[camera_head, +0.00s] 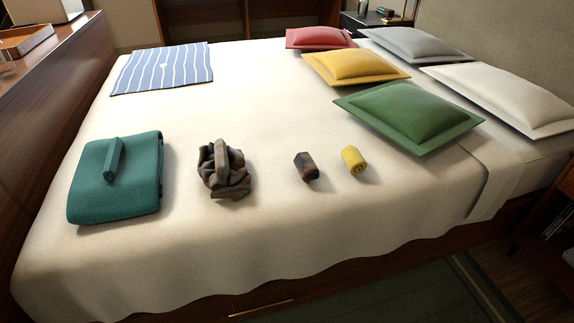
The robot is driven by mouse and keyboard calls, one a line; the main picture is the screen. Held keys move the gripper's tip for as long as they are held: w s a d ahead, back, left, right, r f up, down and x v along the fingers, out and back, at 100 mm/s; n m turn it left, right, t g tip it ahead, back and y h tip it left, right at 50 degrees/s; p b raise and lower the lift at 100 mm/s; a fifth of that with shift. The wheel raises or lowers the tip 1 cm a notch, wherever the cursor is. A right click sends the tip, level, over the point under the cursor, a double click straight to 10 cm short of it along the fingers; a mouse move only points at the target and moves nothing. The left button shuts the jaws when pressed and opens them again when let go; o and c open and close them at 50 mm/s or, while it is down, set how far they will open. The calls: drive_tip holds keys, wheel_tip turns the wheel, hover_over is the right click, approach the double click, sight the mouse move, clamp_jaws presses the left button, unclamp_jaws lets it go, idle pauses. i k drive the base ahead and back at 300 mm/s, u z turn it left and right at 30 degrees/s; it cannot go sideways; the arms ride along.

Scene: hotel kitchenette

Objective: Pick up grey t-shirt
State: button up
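No plainly grey t-shirt can be made out on the bed (260,100). A crumpled dark grey-brown cloth (223,172), mottled like camouflage, lies in a heap near the front of the bed. I cannot tell whether it is a t-shirt. A blue-grey cloth with white stripes (163,69) lies flat at the back left corner of the bed. My gripper is not in view.
A folded teal towel (88,192) with a teal bar-like object (114,160) on it lies left of the heap. To its right are a dark roll (306,166) and a yellow roll (353,160). Several cushions, one green (410,118), lie at right. The middle is clear.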

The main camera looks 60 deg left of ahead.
sight(221, 169)
drive_tip(key=u, duration=2.05)
